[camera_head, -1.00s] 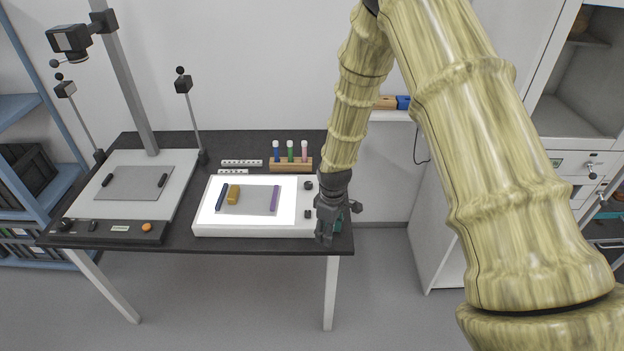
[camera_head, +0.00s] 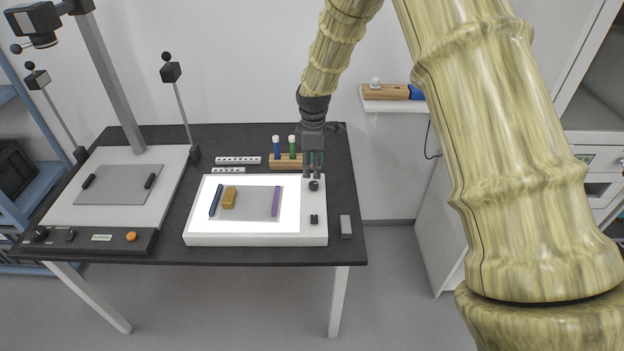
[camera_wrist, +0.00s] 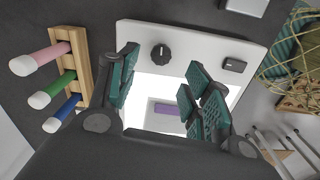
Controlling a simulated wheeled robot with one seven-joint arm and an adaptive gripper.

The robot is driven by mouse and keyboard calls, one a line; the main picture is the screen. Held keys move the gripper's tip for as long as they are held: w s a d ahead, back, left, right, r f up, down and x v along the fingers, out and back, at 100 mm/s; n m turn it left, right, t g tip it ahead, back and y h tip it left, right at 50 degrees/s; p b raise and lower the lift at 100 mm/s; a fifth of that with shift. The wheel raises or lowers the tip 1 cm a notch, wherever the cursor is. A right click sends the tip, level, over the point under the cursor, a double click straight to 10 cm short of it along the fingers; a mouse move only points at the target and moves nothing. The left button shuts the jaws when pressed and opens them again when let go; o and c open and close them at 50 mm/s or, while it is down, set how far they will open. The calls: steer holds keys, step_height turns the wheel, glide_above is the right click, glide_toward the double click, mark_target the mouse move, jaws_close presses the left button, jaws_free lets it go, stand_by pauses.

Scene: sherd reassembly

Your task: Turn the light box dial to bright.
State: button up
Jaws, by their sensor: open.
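The light box (camera_head: 255,239) lies on the dark table with its white panel lit. Its round black dial (camera_head: 314,186) is on the right-hand strip, toward the back, and a small black switch (camera_head: 314,219) is nearer the front. In the wrist view the dial (camera_wrist: 161,53) shows just beyond and between the fingertips, with the switch (camera_wrist: 234,65) to its right. My gripper (camera_head: 313,172) is open and empty, pointing down close to the dial. Its teal-padded fingers (camera_wrist: 162,76) are spread and do not visibly touch the dial. I cannot read the dial's setting.
A grey block (camera_head: 346,226) lies right of the light box. Blue, ochre and purple pieces lie on a grey sheet (camera_head: 248,206) on the panel. A camera stand (camera_head: 117,90) is left.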

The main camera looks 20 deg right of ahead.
mark_target(313, 183)
steer(key=shift+s+f+p, duration=0.1)
steer(key=shift+f+p, duration=0.5)
steer(key=shift+f, duration=2.75)
steer(key=c, duration=1)
